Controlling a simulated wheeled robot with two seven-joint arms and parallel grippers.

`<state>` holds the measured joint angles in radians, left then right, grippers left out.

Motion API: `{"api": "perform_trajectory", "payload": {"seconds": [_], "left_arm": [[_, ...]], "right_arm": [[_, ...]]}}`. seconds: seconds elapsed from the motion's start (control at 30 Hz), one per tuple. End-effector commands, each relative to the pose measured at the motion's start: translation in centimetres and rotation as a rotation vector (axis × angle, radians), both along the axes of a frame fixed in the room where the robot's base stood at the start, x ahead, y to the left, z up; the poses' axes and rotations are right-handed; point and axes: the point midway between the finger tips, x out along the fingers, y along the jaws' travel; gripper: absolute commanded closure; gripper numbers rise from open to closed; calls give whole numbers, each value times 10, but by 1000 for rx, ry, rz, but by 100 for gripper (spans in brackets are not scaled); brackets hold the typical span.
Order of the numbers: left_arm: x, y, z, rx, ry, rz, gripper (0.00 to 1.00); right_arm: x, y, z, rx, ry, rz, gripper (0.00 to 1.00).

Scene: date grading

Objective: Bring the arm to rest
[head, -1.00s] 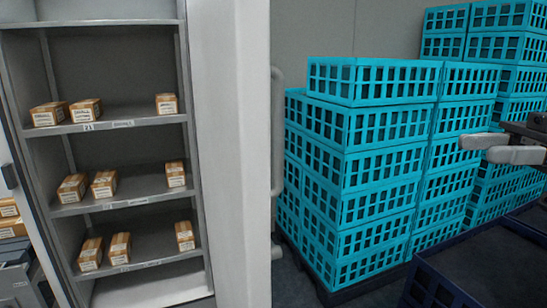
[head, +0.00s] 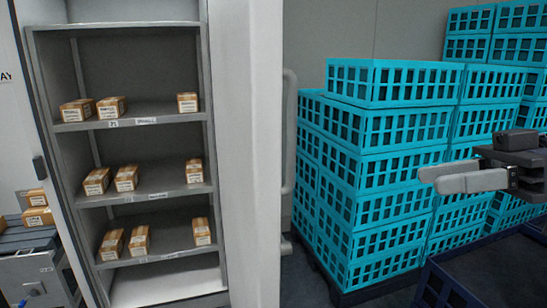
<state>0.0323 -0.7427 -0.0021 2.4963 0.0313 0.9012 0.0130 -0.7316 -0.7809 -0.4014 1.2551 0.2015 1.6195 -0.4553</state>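My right gripper (head: 432,178) reaches in from the right edge of the head view, in front of the stacked teal crates. Its pale fingers point left. In this view the fingers line up one over the other, so any gap between them is hidden. Nothing shows in front of its fingertips. My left gripper does not show.
An open cabinet (head: 135,122) at left holds several small brown boxes on its shelves. Teal crates (head: 395,130) stand stacked in the middle and right. A dark blue crate (head: 445,285) is below the gripper. More boxes (head: 38,217) lie at far left.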

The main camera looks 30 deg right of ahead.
Motion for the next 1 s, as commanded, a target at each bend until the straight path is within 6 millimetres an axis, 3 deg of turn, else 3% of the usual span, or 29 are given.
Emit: {"api": "perform_trajectory", "payload": {"seconds": [0.17,0.27,0.4,0.6,0.7,0.83,1.0], "left_arm": [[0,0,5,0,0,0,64],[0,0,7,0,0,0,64],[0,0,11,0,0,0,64],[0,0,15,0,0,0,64],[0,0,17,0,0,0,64],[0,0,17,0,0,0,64],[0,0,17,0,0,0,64]], "right_arm": [[32,52,-41,-39,186,-103,63],[54,85,-85,-66,323,-191,63],[75,122,-163,-106,513,-323,63],[75,149,-275,-153,738,-493,63],[67,156,-314,-168,811,-550,63],[58,160,-341,-180,863,-589,63],[56,161,-349,-181,875,-600,63]]}}
